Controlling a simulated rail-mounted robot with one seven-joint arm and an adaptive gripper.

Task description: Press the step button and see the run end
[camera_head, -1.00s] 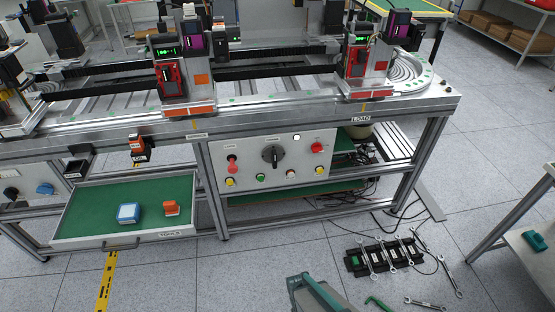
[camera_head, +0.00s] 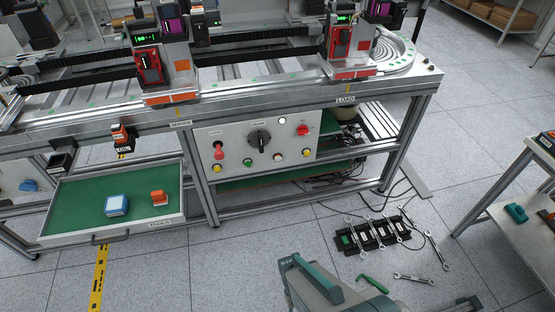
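The control panel (camera_head: 236,144) is a white plate on the front of the profile frame. It carries a black rotary knob (camera_head: 258,139), a red mushroom button (camera_head: 303,130), a red knob (camera_head: 218,152), a pale lit round element (camera_head: 281,122) and a lower row of buttons. That row has a yellow button (camera_head: 217,168), a green button (camera_head: 247,162), a white button (camera_head: 278,157) and another yellow button (camera_head: 308,152). The small labels are unreadable, so I cannot tell which is the step button. My gripper is not identifiable in view; a grey-teal part of my arm shows at the bottom.
Two carriages, left (camera_head: 160,55) and right (camera_head: 350,40), with green displays stand on the frame. An open drawer (camera_head: 60,224) juts out at left with a blue and an orange item. Wrenches on a black rack (camera_head: 370,235) lie on the floor. A side table (camera_head: 525,237) stands right.

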